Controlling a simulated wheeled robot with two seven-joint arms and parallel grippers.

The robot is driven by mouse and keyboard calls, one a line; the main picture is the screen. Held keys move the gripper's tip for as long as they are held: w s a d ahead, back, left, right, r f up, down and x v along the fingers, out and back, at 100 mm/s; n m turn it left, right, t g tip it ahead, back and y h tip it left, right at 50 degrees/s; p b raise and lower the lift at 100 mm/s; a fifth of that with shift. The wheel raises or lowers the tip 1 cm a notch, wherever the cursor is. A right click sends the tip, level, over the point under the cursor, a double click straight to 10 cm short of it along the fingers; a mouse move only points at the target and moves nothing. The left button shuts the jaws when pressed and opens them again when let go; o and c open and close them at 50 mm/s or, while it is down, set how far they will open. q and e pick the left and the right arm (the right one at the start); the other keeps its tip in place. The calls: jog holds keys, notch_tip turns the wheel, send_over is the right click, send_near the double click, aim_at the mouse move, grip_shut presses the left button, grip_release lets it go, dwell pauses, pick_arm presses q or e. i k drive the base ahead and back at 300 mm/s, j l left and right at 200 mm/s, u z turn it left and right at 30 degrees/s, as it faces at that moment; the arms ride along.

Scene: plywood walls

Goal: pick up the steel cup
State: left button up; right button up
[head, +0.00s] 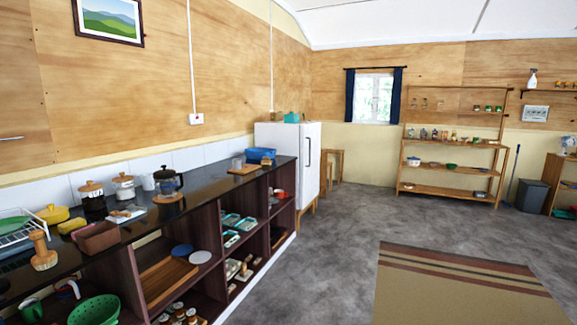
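I cannot pick out a steel cup with certainty in the head view. Small cup-like things stand on the far wooden shelf (448,193), too small to tell their material. A small pale, cup-like thing (238,162) stands near the far end of the dark counter (215,184), and I cannot tell what it is made of. Neither of my grippers is in view.
The counter runs along the left wall, holding a French press (168,181), canisters and a dish rack. Its open shelves hold trays and a green colander (94,310). A white fridge (295,150) stands beyond. Grey floor (320,260) and a striped rug (450,290) are clear.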

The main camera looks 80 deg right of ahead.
aim_at(237, 163)
jog(key=z, duration=2.15)
jog(key=i+l+z, duration=0.25)
jog(key=i, duration=0.15)
jog(key=i+l+z, duration=0.15)
jog(key=i+z, duration=0.15)
jog(key=i, duration=0.15)
jog(key=i+l+z, duration=0.1)
jog(key=i+z, duration=0.15)
jog(key=i, duration=0.2)
jog(key=i+u, duration=0.1)
jog(key=i, duration=0.4)
jog(key=i+l, duration=0.2)
jog(key=i, duration=0.3)
jog(key=i+l+u, duration=0.15)
jog(key=i, duration=0.35)
jog(key=i+l, duration=0.1)
jog(key=i, duration=0.4)
jog(key=u, duration=0.05)
